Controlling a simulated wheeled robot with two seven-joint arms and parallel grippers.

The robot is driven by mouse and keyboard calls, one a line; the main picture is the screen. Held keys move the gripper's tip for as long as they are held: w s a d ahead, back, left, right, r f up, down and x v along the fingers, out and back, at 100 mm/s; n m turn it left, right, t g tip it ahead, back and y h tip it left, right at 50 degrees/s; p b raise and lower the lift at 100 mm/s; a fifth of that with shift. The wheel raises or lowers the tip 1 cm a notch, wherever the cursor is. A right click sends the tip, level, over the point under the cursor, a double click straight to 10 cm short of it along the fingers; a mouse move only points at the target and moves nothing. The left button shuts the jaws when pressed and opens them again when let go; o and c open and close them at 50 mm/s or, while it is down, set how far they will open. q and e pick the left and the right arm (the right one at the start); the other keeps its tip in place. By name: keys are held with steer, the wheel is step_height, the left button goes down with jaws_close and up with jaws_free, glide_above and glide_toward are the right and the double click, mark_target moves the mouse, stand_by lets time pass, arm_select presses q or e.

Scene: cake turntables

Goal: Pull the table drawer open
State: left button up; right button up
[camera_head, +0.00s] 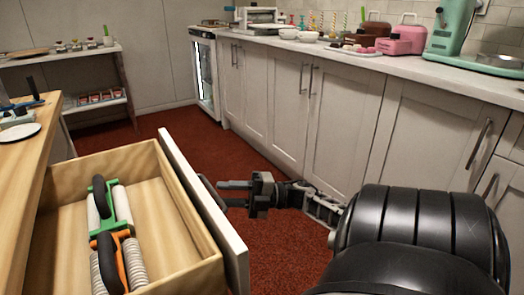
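The table drawer (205,225) stands pulled out from the wooden table (22,180) at the left, its inside exposed. Its pale front panel faces right, and a dark handle (208,188) shows beside that panel's outer face. My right gripper (228,193) is at the handle, pointing left toward the panel. Its two grey fingers are apart with a gap between them; I cannot tell whether they touch the handle. My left gripper is not in view.
Green-and-black and orange-and-black brush-like tools (112,235) lie in the drawer. A white plate (18,132) is on the table. Grey cabinets (345,130) line the right, and a shelf (95,100) stands at the back left. Red floor (160,130) between is clear.

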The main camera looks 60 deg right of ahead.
steer(key=v, duration=1.2)
steer(key=shift+s+d+b, duration=0.2)
steer(key=shift+d+b, duration=0.05)
steer(key=shift+b, duration=0.1)
